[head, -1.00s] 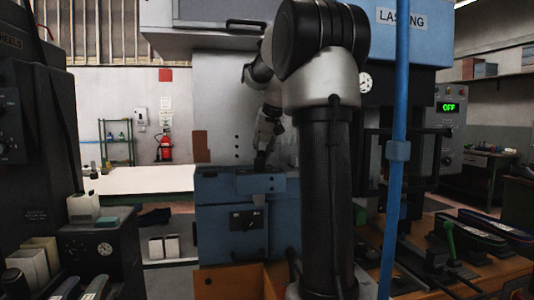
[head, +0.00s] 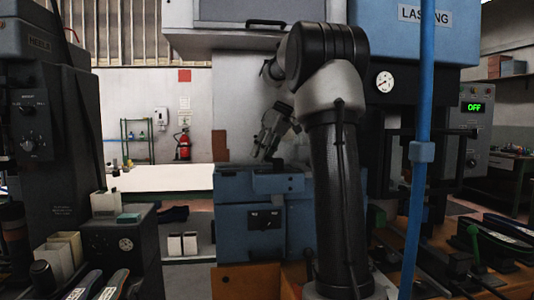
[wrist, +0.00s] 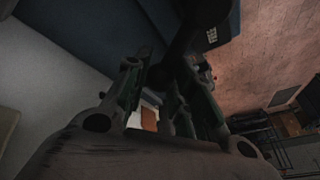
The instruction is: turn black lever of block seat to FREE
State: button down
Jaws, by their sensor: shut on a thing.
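The blue block seat (head: 232,187) stands left of my arm in the head view, with a small black plate (head: 265,220) on its front. My gripper (head: 262,154) is tilted just above the block's top. In the wrist view my gripper (wrist: 168,95) has its two fingers around a dark bar, the black lever (wrist: 183,48), and is shut on it. The lever runs up toward a blue surface with a small white label (wrist: 211,35), whose text is too small to read. The lever cannot be made out in the head view.
A blue post (head: 421,150) stands right of my arm. A dark machine (head: 45,130) is at the left, with a box (head: 125,240) before it. A control box (head: 472,130) shows OFF in green. A white table (head: 165,178) lies behind at left.

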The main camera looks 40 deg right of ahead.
jog(key=shift+a+n, duration=0.4)
jog(key=shift+n, duration=0.2)
jog(key=shift+g+y, duration=0.3)
jog(key=shift+s, duration=0.1)
jog(key=c, duration=1.2)
grip_release()
jog(key=shift+o, duration=0.2)
jog(key=s+d+r, duration=0.1)
jog(key=s+d, duration=0.2)
jog(key=s+d+r, duration=0.2)
jog(key=s+d, duration=0.1)
jog(key=d, duration=0.1)
jog(key=s+d+r, duration=0.1)
jog(key=s+d, duration=0.1)
jog(key=d, duration=0.2)
jog(key=shift+s+r, duration=0.25)
jog(key=shift+s, duration=0.15)
